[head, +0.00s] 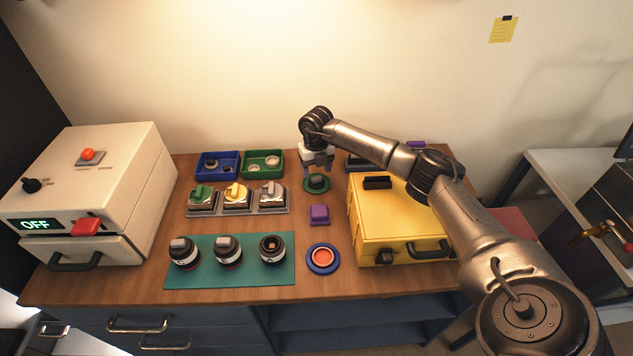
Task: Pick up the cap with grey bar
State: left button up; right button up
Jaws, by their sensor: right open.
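A grey bar (272,188) tops the right-hand piece in a rack (281,211); pieces with a green bar (201,191) and a yellow bar (236,191) sit to its left. Two dark lenses on the teal mat also carry grey bars, on the left lens (184,252) and the middle lens (228,250). I cannot tell which one the task calls the cap. My right gripper (317,167) is open and points down, just above or behind a green disc with a dark knob (317,182). It is right of the rack. My left gripper is not in view.
A third lens (272,248) stands on the teal mat (286,279). Blue (217,177) and green (263,175) trays lie behind the rack. A purple block (319,214), a blue-orange disc (322,258) and a yellow case (395,225) stand right. A white machine (125,160) stands left.

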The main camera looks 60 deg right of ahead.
aim_at(317, 178)
notch_tip(317, 178, down, 4)
jog(key=shift+s+a+r+b, duration=0.1)
jog(key=shift+r+b, duration=0.05)
jog(key=shift+b, duration=0.15)
